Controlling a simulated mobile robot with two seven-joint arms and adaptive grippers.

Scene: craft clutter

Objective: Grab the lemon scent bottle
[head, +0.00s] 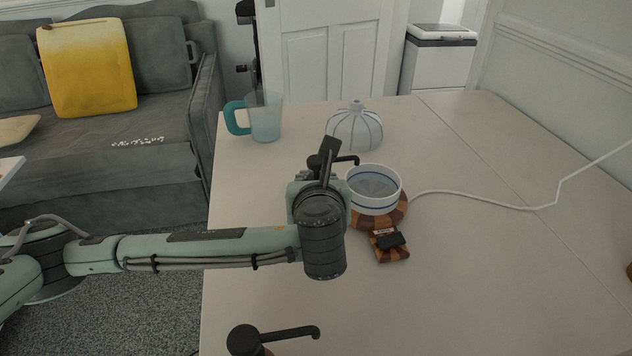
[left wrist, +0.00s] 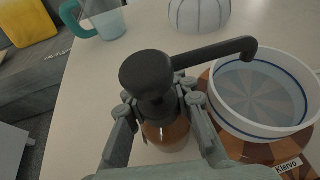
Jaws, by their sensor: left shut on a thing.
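My left gripper (left wrist: 160,130) is shut on an amber pump bottle (left wrist: 168,138) with a black pump head and a long spout pointing right. In the head view the bottle's black spout (head: 346,160) shows beyond my wrist, which hides the bottle's body. No label on the held bottle can be read, so its scent cannot be told. A second pump bottle (head: 246,340) with a similar black pump stands at the bottom edge of the head view, mostly cut off. My right gripper is not in view.
A white bowl with blue rings (head: 373,204) sits on a checkered wooden board (head: 402,211), close right of the held bottle. A ribbed white vessel (head: 355,130) and a teal-handled jug (head: 266,118) stand behind. A white cable (head: 480,202) runs right. The table's right side is mostly clear.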

